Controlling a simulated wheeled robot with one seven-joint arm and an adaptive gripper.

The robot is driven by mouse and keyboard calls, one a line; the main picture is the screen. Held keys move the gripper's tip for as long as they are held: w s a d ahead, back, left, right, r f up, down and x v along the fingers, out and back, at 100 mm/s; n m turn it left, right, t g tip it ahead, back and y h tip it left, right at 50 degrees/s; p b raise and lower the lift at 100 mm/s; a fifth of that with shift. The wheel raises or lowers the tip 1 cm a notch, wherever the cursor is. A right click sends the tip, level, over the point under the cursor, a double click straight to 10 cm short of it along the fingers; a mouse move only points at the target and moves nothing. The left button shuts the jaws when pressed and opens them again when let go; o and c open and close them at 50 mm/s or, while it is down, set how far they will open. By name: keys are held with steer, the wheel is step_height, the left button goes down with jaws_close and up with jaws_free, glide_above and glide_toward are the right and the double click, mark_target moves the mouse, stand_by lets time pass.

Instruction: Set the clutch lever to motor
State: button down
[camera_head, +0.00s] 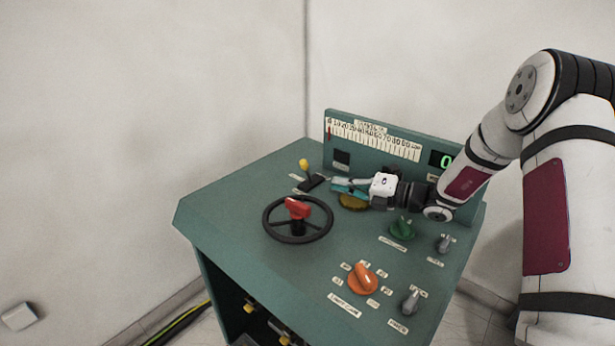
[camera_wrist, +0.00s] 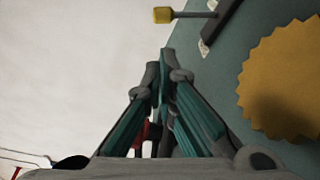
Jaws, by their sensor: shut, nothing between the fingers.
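The clutch lever (camera_head: 304,164) has a yellow knob on a thin grey rod and rises from a dark slotted base (camera_head: 313,182) at the back left of the green console top. In the wrist view the yellow knob (camera_wrist: 162,15) and the dark base (camera_wrist: 220,22) show at the top, beyond my fingertips. Small white labels (camera_wrist: 205,47) lie beside the base; their words are too small to read. My gripper (camera_head: 334,184) is shut and empty, just right of the lever base. In the wrist view its teal fingers (camera_wrist: 163,66) meet, apart from the knob.
A yellow toothed disc (camera_head: 353,203) lies under my gripper. A black handwheel with a red handle (camera_head: 298,208) stands in front of the lever. Green (camera_head: 402,230), orange (camera_head: 362,280) and grey knobs (camera_head: 410,301) are nearer the front right. A scale panel (camera_head: 375,140) stands behind.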

mark_target(308, 175)
steer(key=x, duration=1)
steer(key=shift+r, duration=0.1)
stand_by(0.3)
steer(key=shift+w+d+r+m, duration=0.15)
steer(key=shift+d+m, duration=0.05)
steer(key=shift+m, duration=0.1)
